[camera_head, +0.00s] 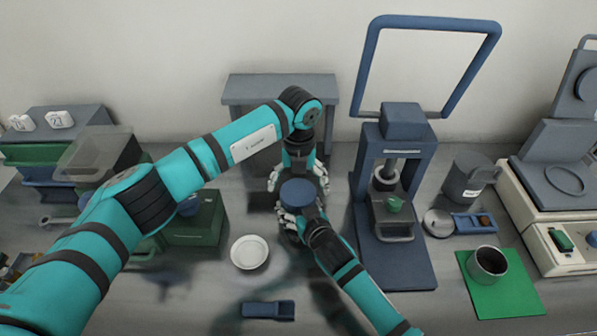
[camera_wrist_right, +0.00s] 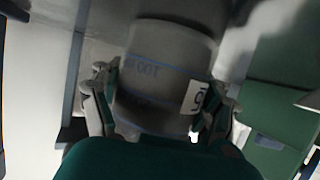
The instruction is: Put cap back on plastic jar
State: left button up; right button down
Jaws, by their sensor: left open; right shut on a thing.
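A round blue cap (camera_head: 298,194) shows from above between my two grippers. The plastic jar (camera_wrist_right: 165,75), grey with blue markings and a white label, fills the middle of the right wrist view. My right gripper (camera_wrist_right: 160,105) is shut on the jar, with a finger on each side of its body. It also shows in the head view (camera_head: 301,218), just in front of the cap. My left gripper (camera_head: 298,184) is open, its fingers apart behind and beside the cap. The cap hides the jar in the head view, so I cannot tell whether the cap is seated on it.
A white dish (camera_head: 250,252) and a blue tray (camera_head: 268,310) lie in front. A blue press (camera_head: 420,250) stands close on the right, a green box (camera_head: 195,225) on the left. Farther right are a dark pitcher (camera_head: 464,183) and a metal cup (camera_head: 488,264) on a green mat (camera_head: 513,296).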

pick_arm(q)
jog(key=shift+f, duration=1.2)
pick_arm(e)
jog(key=shift+f, duration=0.1)
pick_arm(q)
jog(key=c, duration=1.2)
jog(key=m, duration=0.5)
jog(key=o, duration=1.2)
